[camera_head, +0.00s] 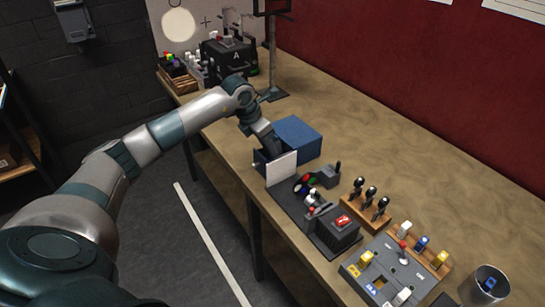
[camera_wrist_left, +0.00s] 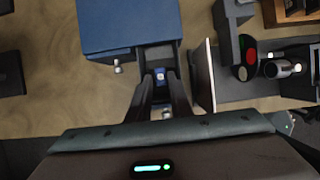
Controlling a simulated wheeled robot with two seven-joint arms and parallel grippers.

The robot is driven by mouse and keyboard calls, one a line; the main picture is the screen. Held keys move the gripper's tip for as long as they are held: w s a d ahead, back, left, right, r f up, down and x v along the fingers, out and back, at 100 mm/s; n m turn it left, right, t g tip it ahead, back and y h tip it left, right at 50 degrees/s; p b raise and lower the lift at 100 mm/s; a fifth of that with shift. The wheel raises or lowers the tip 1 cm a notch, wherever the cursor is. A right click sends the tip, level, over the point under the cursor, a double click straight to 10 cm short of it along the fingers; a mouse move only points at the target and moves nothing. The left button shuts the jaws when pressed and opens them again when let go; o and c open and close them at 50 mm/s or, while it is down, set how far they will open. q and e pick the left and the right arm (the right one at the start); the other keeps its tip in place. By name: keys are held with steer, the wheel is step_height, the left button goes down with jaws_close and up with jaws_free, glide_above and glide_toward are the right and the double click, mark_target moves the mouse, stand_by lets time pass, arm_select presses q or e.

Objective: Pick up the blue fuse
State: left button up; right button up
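A small blue piece with a pale spot (camera_wrist_left: 160,75), which looks like the blue fuse, sits in the pulled-out drawer of a blue box (camera_wrist_left: 125,22). My left gripper (camera_wrist_left: 161,88) reaches down into this drawer, its two dark fingers on either side of the blue piece. Whether they touch it is unclear. In the head view my left gripper (camera_head: 270,150) hides the drawer's inside; the blue box (camera_head: 297,134) stands behind it. Another blue fuse (camera_head: 421,243) stands in a wooden rack, and a blue piece (camera_head: 489,283) is in a metal cup. My right gripper is not in view.
A white upright panel (camera_head: 282,169) stands close beside the drawer, right of my gripper. A dark console (camera_head: 338,225), a wooden rack of dark pieces (camera_head: 367,203) and a grey socket panel (camera_head: 385,272) lie nearer.

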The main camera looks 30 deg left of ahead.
arm_select(q)
steer(key=p+x, duration=0.1)
steer(key=x, duration=0.2)
steer(key=shift+d+r+p, duration=0.1)
steer(key=shift+p, duration=0.2)
steer(key=shift+w+f, duration=0.15)
steer(key=shift+f, duration=0.3)
jaws_close()
